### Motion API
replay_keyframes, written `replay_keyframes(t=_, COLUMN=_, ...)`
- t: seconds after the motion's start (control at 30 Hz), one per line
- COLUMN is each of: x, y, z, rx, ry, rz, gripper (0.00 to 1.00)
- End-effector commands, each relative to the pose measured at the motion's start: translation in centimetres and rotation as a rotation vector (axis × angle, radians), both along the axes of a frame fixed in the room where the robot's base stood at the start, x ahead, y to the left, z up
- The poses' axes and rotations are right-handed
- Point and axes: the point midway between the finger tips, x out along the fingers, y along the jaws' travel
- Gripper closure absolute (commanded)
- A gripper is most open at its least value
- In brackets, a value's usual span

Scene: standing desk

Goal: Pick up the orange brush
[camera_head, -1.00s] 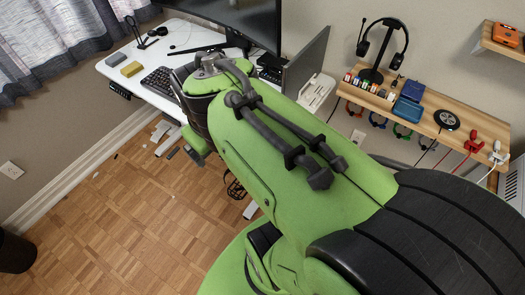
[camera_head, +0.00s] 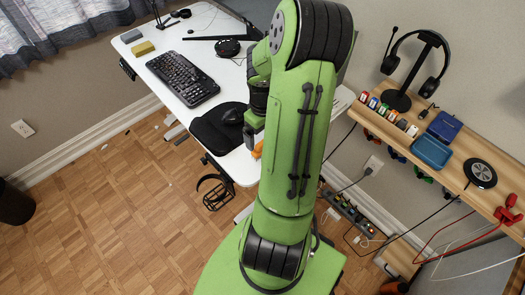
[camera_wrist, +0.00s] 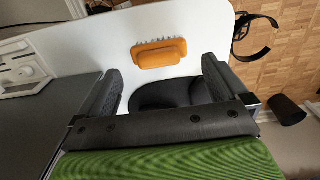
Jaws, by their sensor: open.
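The orange brush (camera_wrist: 160,53) lies on the white desk (camera_wrist: 90,45) in the wrist view, with its dark bristles showing along its far edge. My gripper (camera_wrist: 160,69) is open and empty, its two dark fingers spread to the left and right of the brush's width. The brush is just beyond the fingertips, apart from them. In the head view only a small orange bit of the brush (camera_head: 257,150) shows at the desk's near right part; my arm hides the rest and most of my gripper.
A black mouse pad (camera_head: 208,133) with a mouse (camera_head: 232,115) lies left of my arm. A keyboard (camera_head: 183,79) and two sponge-like blocks (camera_head: 142,48) are farther left. A wooden shelf (camera_head: 460,165) with a headset (camera_head: 417,65) is at right. A black holder (camera_head: 214,192) hangs at the desk edge.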

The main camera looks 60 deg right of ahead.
Motion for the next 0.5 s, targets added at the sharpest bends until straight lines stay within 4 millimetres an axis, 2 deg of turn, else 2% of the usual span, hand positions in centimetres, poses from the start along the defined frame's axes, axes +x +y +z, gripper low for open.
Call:
replay_keyframes(t=0.23, x=0.3, y=-0.1, z=-4.6, rx=0.002, ry=0.001, rz=-0.002, gripper=0.00)
replay_keyframes(t=0.33, x=0.3, y=-0.1, z=-5.3, rx=0.001, ry=0.000, rz=-0.001, gripper=0.00)
replay_keyframes(t=0.5, x=0.3, y=-0.2, z=-5.2, rx=-0.001, ry=-0.001, rz=-0.001, gripper=0.00)
